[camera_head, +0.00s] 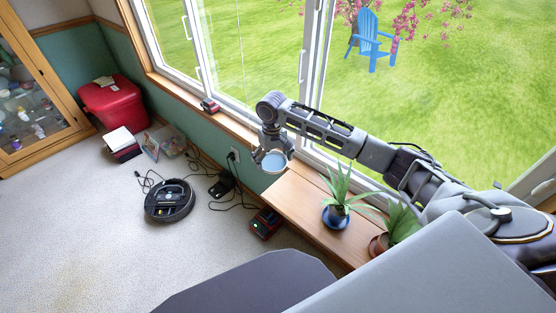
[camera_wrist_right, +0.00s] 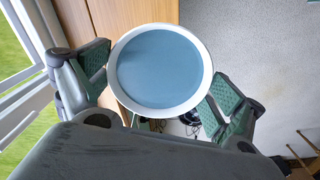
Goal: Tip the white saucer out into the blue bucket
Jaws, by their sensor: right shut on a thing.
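My right gripper (camera_head: 271,156) is shut on a round, white-rimmed dish, which I take for the white saucer (camera_head: 275,172), above the left end of the wooden bench. In the right wrist view the saucer's rim (camera_wrist_right: 158,112) sits between the two green-padded fingers. Its inside is a flat blue-grey disc; I cannot tell if that is its own surface or something in it. No loose item shows in it. I see no blue bucket that I can pick out for sure. My left gripper is not in view.
A wooden bench (camera_head: 300,203) under the window bears a plant in a blue pot (camera_head: 337,217) and another in a brown pot (camera_head: 379,246). A robot vacuum (camera_head: 170,201), cables and a red container (camera_head: 114,102) are on the carpet. Open floor lies at left.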

